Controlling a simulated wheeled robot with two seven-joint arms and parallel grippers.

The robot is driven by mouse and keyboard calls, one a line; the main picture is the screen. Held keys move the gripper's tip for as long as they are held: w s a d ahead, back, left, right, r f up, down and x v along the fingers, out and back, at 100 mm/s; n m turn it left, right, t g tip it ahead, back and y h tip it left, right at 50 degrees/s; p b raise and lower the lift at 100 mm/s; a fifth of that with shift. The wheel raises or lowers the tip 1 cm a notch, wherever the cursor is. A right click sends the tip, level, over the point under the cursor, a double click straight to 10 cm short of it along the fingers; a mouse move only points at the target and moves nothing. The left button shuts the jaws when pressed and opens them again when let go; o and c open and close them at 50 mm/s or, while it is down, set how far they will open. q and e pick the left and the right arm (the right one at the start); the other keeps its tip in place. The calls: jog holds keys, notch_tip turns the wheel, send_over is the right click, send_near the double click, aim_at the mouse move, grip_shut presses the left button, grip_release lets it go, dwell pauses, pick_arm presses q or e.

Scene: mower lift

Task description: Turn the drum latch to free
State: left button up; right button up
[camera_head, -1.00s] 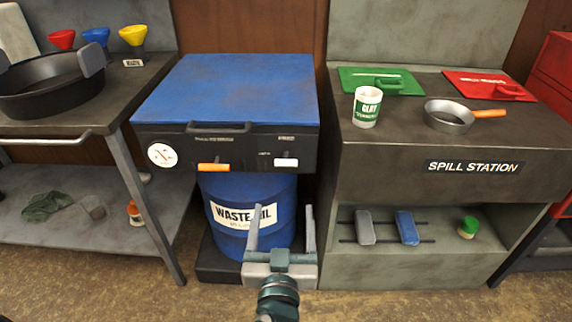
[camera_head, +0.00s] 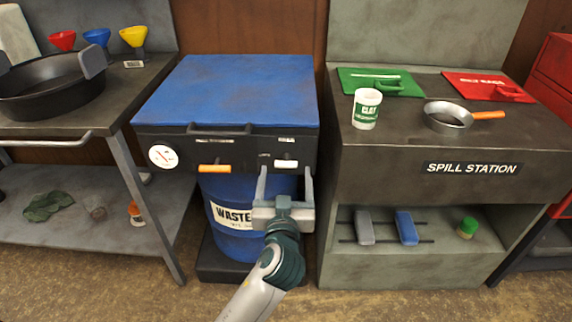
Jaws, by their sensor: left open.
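The blue waste oil drum (camera_head: 226,200) stands under a black housing with a blue lid (camera_head: 235,92). On the housing's front are an orange handle (camera_head: 214,168) at the left and a white handle (camera_head: 286,163) at the right, each under a small label too blurred to read. My left gripper (camera_head: 285,178) is open, its two fingers pointing up just below and around the white handle's width. I cannot tell whether they touch it. The gripper hides part of the drum and its label. My right gripper is not in view.
A spill station (camera_head: 440,135) stands close on the right, with a clay tub (camera_head: 366,108), a pan (camera_head: 448,117) and green and red lids on top. A workbench (camera_head: 120,95) with a black basin (camera_head: 50,92) stands on the left. The floor in front is clear.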

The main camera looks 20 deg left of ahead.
aim_at(286, 166)
pick_arm(q)
jog(key=shift+x, duration=2.2)
jog(key=c, duration=0.9)
